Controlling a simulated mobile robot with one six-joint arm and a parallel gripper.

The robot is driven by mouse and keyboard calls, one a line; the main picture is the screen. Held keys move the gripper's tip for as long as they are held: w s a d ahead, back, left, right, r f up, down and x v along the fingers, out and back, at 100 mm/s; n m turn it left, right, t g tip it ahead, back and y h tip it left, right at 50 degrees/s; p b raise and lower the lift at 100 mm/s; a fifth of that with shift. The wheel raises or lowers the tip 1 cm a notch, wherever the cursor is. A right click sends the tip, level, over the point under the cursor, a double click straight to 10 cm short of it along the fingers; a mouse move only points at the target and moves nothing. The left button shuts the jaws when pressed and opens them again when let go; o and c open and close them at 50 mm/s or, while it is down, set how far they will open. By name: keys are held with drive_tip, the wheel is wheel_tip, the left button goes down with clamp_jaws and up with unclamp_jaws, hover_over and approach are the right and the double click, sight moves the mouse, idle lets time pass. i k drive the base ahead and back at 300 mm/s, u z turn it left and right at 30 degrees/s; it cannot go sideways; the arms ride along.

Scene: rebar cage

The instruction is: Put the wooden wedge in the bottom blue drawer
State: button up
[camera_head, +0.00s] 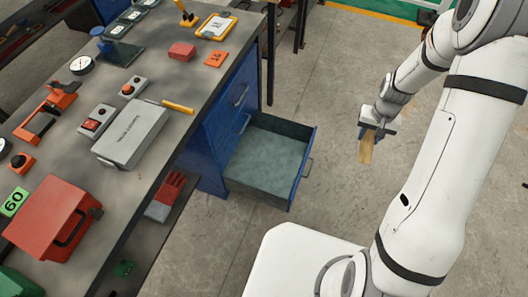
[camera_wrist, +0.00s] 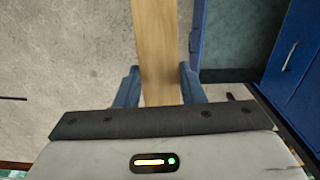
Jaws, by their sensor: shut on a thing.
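The wooden wedge (camera_head: 366,149) is a light tan piece hanging below my gripper (camera_head: 371,134). In the wrist view the wedge (camera_wrist: 157,40) runs between the two blue fingers of my gripper (camera_wrist: 160,86), which is shut on it. The bottom blue drawer (camera_head: 301,178) is pulled open from the blue cabinet under the workbench, and its grey-green inside looks empty. My gripper is out to the right of the drawer in the head view, over the concrete floor. In the wrist view, blue cabinet parts (camera_wrist: 285,62) show at the right.
The workbench (camera_head: 150,150) carries a grey case (camera_head: 130,136), a red toolbox (camera_head: 58,220) and several small tools. Red gloves (camera_head: 170,187) lie on a lower shelf. The floor (camera_head: 330,95) between the drawer and my arm is clear.

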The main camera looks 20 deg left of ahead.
sight(273, 182)
drive_tip(key=u, duration=0.05)
drive_tip(key=i, duration=0.55)
drive_tip(key=u, duration=0.45)
drive_tip(key=k, duration=0.85)
drive_tip(key=u, duration=0.2)
drive_tip(key=i, duration=0.85)
drive_tip(key=z, duration=0.05)
